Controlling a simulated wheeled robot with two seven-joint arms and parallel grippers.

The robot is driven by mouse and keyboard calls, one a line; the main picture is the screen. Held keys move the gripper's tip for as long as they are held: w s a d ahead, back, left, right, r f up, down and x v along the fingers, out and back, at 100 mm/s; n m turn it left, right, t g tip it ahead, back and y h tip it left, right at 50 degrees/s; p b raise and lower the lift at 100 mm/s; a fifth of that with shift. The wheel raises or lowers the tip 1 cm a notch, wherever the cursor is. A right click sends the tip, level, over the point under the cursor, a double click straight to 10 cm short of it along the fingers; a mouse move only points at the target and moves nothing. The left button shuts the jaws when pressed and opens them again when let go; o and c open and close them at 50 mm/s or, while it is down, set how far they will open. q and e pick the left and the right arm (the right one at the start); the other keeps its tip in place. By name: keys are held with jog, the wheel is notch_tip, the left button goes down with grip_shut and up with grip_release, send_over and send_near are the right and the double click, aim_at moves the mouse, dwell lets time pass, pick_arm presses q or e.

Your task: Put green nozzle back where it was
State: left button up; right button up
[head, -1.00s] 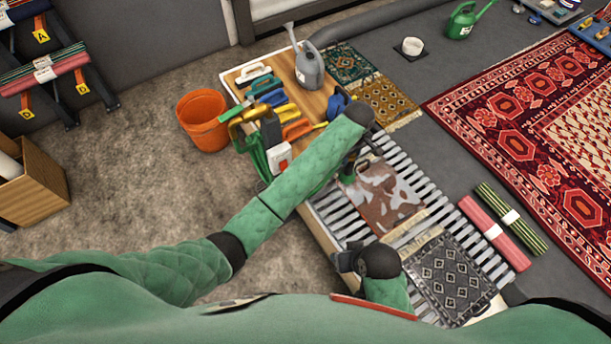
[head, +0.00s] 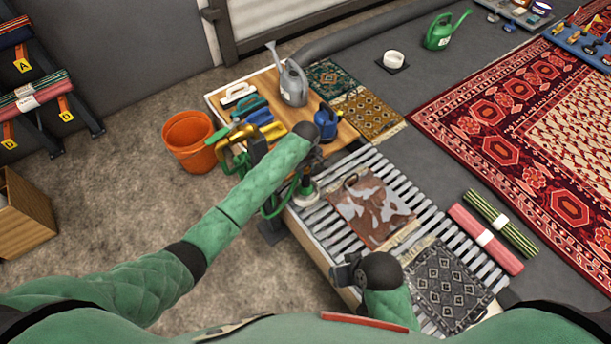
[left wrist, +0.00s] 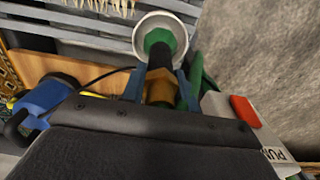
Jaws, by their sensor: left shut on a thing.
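The green nozzle (left wrist: 158,40), with a pale bell-shaped end and a brown band, is between the fingers of my left gripper (left wrist: 160,90) in the left wrist view. The gripper is shut on it. In the head view the nozzle (head: 305,186) hangs below my left gripper (head: 308,165), by the near-left end of the slatted rack. My forearm hides part of the tools there. A green hose (head: 268,208) loops beside the table edge, just left of the nozzle. My right gripper (head: 346,272) is low over the rack's near side; its fingers are too unclear to judge.
A brown-and-white hide mat (head: 368,212) and a dark patterned mat (head: 447,283) lie on the slatted rack (head: 395,172).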

aim_at(305, 176)
pick_arm(q)
jog(key=shift+f, duration=2)
pick_arm(e)
jog(key=shift+s+d+r, duration=0.15)
jog(key=shift+d+r, duration=0.05)
jog(key=shift+d, duration=0.2)
pick_arm(q)
jog(key=shift+f, duration=0.1)
jog(key=o, duration=1)
pick_arm(e)
jog(key=shift+a+r, duration=0.1)
jog(key=shift+a, duration=0.05)
